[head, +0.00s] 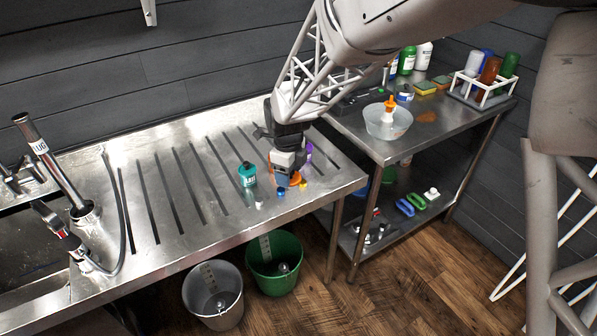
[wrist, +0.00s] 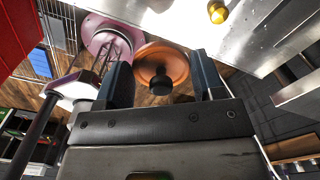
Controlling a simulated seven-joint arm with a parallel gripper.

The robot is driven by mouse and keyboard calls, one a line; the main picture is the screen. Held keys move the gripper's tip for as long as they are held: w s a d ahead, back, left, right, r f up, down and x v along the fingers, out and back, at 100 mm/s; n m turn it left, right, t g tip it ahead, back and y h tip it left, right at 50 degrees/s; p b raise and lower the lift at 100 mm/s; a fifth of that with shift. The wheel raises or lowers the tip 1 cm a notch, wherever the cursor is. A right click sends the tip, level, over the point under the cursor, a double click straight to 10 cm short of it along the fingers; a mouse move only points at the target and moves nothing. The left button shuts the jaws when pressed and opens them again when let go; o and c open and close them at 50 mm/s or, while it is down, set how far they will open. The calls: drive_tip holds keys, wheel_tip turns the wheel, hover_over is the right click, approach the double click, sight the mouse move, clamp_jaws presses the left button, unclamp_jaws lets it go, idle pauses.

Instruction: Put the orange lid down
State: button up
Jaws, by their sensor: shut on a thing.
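My gripper (head: 284,178) is over the right end of the steel draining counter (head: 215,215), pointing down. In the wrist view, the orange lid (wrist: 165,62) with its dark knob (wrist: 160,80) shows between the two fingers of my gripper (wrist: 164,85). My gripper is shut on the lid. In the head view the orange lid (head: 294,178) is partly hidden behind the fingers. I cannot tell whether its underside touches the counter.
A teal bottle (head: 248,175) stands just left of my gripper. A purple item (head: 309,149) is close behind on the right. Small blue (head: 281,194) and yellow (head: 303,184) pieces lie near the front edge. The slatted counter farther left is clear. Buckets (head: 274,263) stand below.

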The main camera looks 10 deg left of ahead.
drive_tip(key=d+f, duration=0.4)
drive_tip(key=d, duration=1)
drive_tip(key=shift+w+f, duration=0.2)
drive_tip(key=shift+w, duration=0.15)
hover_over(326, 173)
drive_tip(key=shift+w+f, duration=0.1)
drive_tip(key=shift+f, duration=0.65)
drive_tip(key=shift+f, duration=1.75)
drive_tip(key=shift+f, duration=0.1)
